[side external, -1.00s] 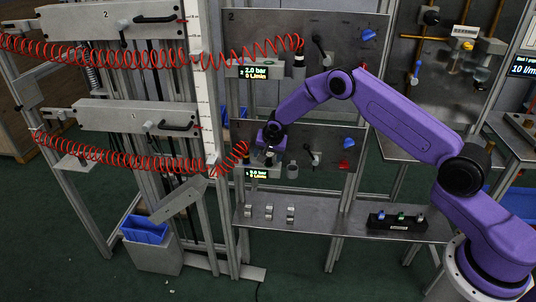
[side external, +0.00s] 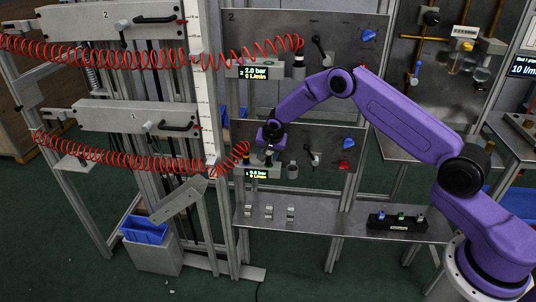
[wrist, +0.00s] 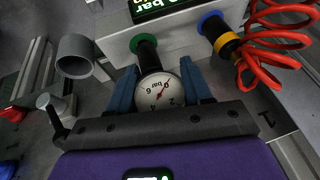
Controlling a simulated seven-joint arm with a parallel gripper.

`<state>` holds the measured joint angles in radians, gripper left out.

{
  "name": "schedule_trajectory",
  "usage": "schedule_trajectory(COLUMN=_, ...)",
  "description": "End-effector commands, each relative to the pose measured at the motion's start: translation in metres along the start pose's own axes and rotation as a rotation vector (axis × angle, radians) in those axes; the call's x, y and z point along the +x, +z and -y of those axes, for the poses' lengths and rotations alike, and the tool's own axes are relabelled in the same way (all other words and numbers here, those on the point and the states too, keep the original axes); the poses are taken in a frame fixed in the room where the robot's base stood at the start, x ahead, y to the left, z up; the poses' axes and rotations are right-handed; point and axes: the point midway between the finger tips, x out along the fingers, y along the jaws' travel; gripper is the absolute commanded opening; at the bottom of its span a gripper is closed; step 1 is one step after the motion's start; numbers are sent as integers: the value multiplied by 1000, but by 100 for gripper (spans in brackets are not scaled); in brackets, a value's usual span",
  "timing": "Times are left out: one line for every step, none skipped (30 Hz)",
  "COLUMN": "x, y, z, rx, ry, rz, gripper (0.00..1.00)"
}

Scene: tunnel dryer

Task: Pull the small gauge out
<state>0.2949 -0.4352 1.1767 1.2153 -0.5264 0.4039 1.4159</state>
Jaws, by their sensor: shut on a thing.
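The small gauge (wrist: 158,92) is round with a white dial, a red needle and "bar" marking; it shows in the wrist view. My gripper (wrist: 160,82) is shut on it, one blue finger on each side. A black stem (wrist: 147,55) runs from the gauge up to a green-ringed port (wrist: 143,42) on the grey block (wrist: 180,35). I cannot tell whether the stem is still seated in the port. In the side view my gripper (side external: 270,155) is at the lower panel, by the lower display (side external: 258,173), and the gauge is too small to make out.
A blue-ringed port (wrist: 211,20) with a red coiled hose (wrist: 275,50) is right of the gauge. An open grey cup (wrist: 77,55) is at its left. Below the panel a metal shelf (side external: 330,222) holds small clips (side external: 268,212) and a black block (side external: 397,222).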

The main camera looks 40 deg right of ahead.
Motion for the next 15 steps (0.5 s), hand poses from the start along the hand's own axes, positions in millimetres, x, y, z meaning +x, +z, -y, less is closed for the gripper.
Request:
schedule_trajectory(x=0, y=0, z=0, rx=0, ry=1, rz=1, gripper=13)
schedule_trajectory(x=0, y=0, z=0, rx=0, ry=2, rz=1, gripper=13)
schedule_trajectory(x=0, y=0, z=0, rx=0, ry=2, rz=2, gripper=13)
schedule_trajectory(x=-1, y=0, z=0, rx=0, ry=2, rz=2, gripper=13)
schedule_trajectory(x=-1, y=0, z=0, rx=0, ry=2, rz=2, gripper=13)
schedule_trajectory(x=-1, y=0, z=0, rx=0, ry=2, rz=2, gripper=13)
schedule_trajectory(x=-2, y=0, z=0, rx=0, ry=2, rz=2, gripper=13)
schedule_trajectory(x=-2, y=0, z=0, rx=0, ry=2, rz=2, gripper=13)
schedule_trajectory(x=-2, y=0, z=0, rx=0, ry=2, rz=2, gripper=13)
schedule_trajectory(x=-2, y=0, z=0, rx=0, ry=2, rz=2, gripper=13)
schedule_trajectory(x=-3, y=0, z=0, rx=-1, ry=2, rz=2, gripper=13)
schedule_trajectory(x=-3, y=-1, z=0, rx=-1, ry=2, rz=2, gripper=13)
schedule_trajectory(x=-3, y=-1, z=0, rx=-1, ry=2, rz=2, gripper=13)
schedule_trajectory(x=-4, y=-1, z=0, rx=-1, ry=2, rz=2, gripper=13)
schedule_trajectory(x=-4, y=-1, z=0, rx=-1, ry=2, rz=2, gripper=13)
